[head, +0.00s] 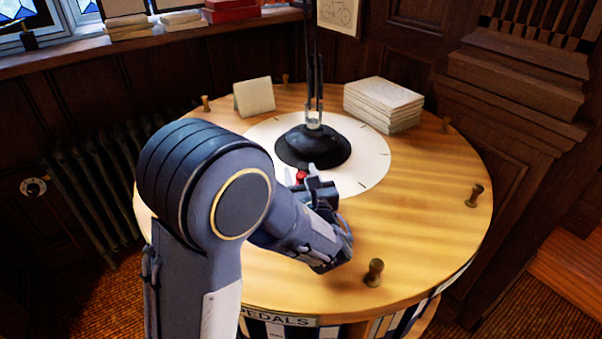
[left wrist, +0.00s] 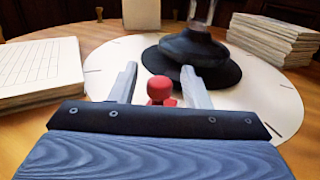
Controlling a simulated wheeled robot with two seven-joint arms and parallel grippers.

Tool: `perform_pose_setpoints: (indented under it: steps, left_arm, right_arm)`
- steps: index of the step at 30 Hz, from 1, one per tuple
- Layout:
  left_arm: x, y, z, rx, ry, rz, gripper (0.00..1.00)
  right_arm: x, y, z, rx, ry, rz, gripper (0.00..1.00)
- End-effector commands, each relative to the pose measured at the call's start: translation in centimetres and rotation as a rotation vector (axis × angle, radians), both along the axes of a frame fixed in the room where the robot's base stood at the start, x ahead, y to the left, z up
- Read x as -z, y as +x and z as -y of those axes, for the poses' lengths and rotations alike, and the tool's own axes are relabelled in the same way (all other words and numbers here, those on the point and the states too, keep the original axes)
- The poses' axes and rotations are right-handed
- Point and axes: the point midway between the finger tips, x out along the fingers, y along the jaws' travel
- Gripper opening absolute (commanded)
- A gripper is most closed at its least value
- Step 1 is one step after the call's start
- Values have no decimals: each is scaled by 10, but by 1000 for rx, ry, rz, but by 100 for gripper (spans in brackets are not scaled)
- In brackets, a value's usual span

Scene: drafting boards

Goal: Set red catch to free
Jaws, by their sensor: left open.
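The red catch (left wrist: 159,88) is a small knob with a round head on a wider red base. It stands on the white disc (left wrist: 268,105) in front of the black lamp base (left wrist: 195,52). In the head view the red catch (head: 301,176) shows just past my left gripper (head: 312,185). In the left wrist view the left gripper (left wrist: 156,85) is open, with one finger on each side of the knob. I cannot tell whether a finger touches it. The knob's lower part is hidden by the gripper body. My right gripper is not in view.
The round wooden table (head: 430,230) has several brass pegs near its edge, one the front peg (head: 374,272). A paper stack (head: 384,104) stands at the back right and a white card (head: 254,97) at the back left. The table's right side is mostly clear.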

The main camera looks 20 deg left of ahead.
Motion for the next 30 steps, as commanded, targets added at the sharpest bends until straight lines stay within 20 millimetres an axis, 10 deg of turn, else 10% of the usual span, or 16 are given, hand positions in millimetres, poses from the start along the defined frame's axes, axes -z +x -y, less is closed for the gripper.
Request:
perform_pose_setpoints:
  steps: [9,19,30]
  left_arm:
    - [0,3,-2,1,-1,-1,42]
    - [0,3,-2,1,-1,-1,0]
    - [1,27,-9,-3,-1,1,0]
  right_arm:
    - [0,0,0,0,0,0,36]
    - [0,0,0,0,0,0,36]
    - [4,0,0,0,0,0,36]
